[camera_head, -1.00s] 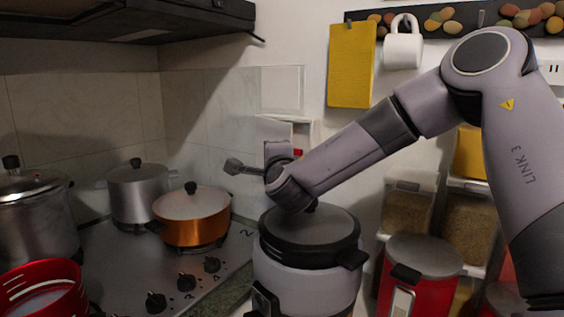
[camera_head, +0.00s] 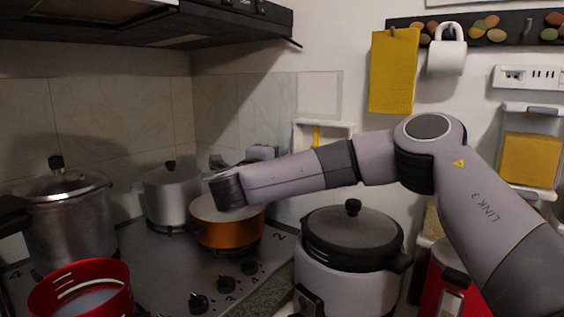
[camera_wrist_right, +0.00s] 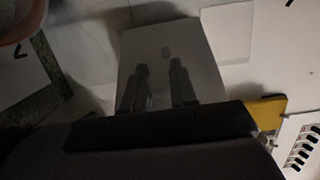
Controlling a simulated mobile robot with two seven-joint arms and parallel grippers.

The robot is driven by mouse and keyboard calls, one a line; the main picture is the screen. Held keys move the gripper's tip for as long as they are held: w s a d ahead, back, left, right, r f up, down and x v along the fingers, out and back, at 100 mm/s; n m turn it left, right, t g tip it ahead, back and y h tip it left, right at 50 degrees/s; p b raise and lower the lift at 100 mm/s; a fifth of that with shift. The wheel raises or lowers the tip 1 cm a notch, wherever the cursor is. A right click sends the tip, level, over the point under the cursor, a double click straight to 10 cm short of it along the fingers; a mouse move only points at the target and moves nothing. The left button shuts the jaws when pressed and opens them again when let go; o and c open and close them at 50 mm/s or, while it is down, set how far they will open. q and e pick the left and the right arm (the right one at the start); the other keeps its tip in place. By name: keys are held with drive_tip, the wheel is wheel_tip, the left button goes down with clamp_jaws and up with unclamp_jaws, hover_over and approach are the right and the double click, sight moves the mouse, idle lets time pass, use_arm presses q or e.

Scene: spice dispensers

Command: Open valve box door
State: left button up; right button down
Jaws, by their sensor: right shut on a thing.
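The white valve box (camera_head: 322,128) is set in the wall behind the stove. Its front is uncovered and a yellow part shows inside; its lower portion is hidden behind my right arm. In the right wrist view my right gripper (camera_wrist_right: 158,72) has its two fingers on a grey flat panel, which looks like the valve box door (camera_wrist_right: 190,45), with a small oval mark near its middle. My gripper is shut on it. In the head view my arm largely hides the gripper and the door. My left gripper is not in view.
An orange pot (camera_head: 228,232) stands on the stove (camera_head: 165,275) below my forearm. A rice cooker (camera_head: 352,240) stands below the box to the right.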

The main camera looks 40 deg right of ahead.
drive_tip(key=shift+w+a+g, duration=0.15)
drive_tip(key=shift+w+g, duration=0.1)
drive_tip(key=shift+g, duration=0.05)
drive_tip(key=shift+m, duration=0.3)
drive_tip(key=c, duration=1)
unclamp_jaws()
drive_tip(key=shift+o, duration=0.2)
